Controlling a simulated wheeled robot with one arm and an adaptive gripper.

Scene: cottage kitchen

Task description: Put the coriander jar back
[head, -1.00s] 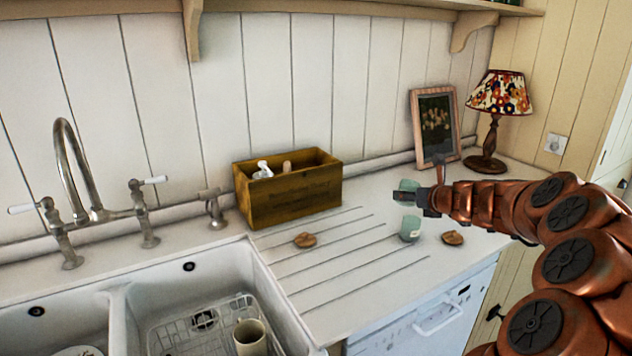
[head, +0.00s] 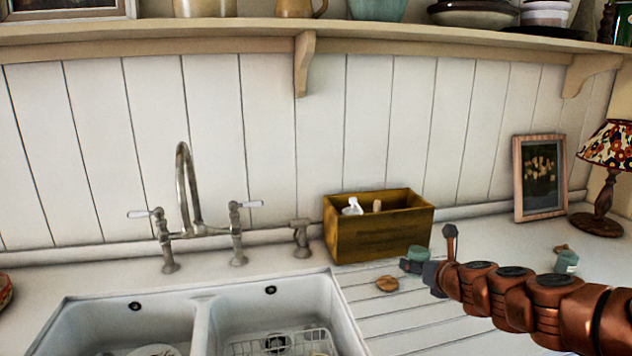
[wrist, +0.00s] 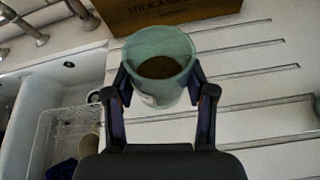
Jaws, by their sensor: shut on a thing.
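My gripper (head: 428,267) is shut on a pale green jar (head: 418,254), which is in front of the wooden box's right end. The wrist view shows this jar (wrist: 160,62) lidless between the fingers (wrist: 162,100), with brown contents inside. A second pale green jar (head: 567,263) stands on the counter to the right. I cannot read a label on either jar, so I cannot tell which holds coriander. A round wooden lid (head: 387,284) lies on the counter in front of the box. Another lid (head: 561,248) shows behind the second jar.
The wooden box (head: 378,237) holds a white item and a brown-topped item. A white double sink (head: 335,310) with a tall tap (head: 184,190) is at left. A framed picture (head: 538,178) and lamp (head: 603,190) stand at back right. A shelf (head: 400,38) runs above.

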